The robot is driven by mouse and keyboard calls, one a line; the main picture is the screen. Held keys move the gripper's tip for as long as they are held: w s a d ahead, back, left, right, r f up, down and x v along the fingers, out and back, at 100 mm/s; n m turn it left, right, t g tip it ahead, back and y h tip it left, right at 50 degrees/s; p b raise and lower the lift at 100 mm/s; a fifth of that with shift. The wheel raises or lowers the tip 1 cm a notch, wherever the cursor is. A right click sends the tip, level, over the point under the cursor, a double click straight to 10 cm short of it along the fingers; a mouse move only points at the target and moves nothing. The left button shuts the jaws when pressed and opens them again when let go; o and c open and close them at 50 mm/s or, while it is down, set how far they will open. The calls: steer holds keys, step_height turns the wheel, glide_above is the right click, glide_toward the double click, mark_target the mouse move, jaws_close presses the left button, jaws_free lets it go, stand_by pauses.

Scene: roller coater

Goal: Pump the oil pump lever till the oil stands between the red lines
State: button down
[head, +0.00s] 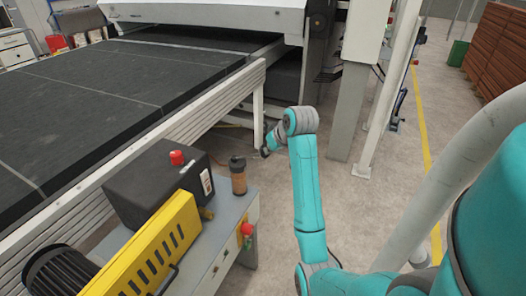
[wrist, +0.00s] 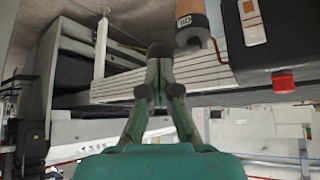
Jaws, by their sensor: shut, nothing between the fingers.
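A small oil unit (head: 239,180) with an amber body and a dark cap stands at the right end of the grey machine bench in the head view. In the wrist view, which looks upside down, an orange-brown body with a dark lettered band (wrist: 190,22) shows at the top edge, partly cut off. My gripper (wrist: 160,50) is shut and empty; its fingertips are to the left of that body in the picture. In the head view my gripper (head: 266,151) is small, beyond and right of the oil unit, apart from it. I cannot make out the lever, oil level or red lines.
A black box (head: 150,190) with a red knob (head: 177,157) stands beside the oil unit. A yellow guard (head: 155,248) and a red button (head: 247,229) are nearer. The long conveyor (head: 90,85) with its pale side rail lies behind.

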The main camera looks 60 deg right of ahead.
steer(key=shift+w+f, duration=0.2)
steer(key=shift+f, duration=0.05)
step_height(320, 180, down, 4)
steer(key=shift+w+f, duration=0.1)
steer(key=shift+f, duration=0.05)
stand_by(0.3)
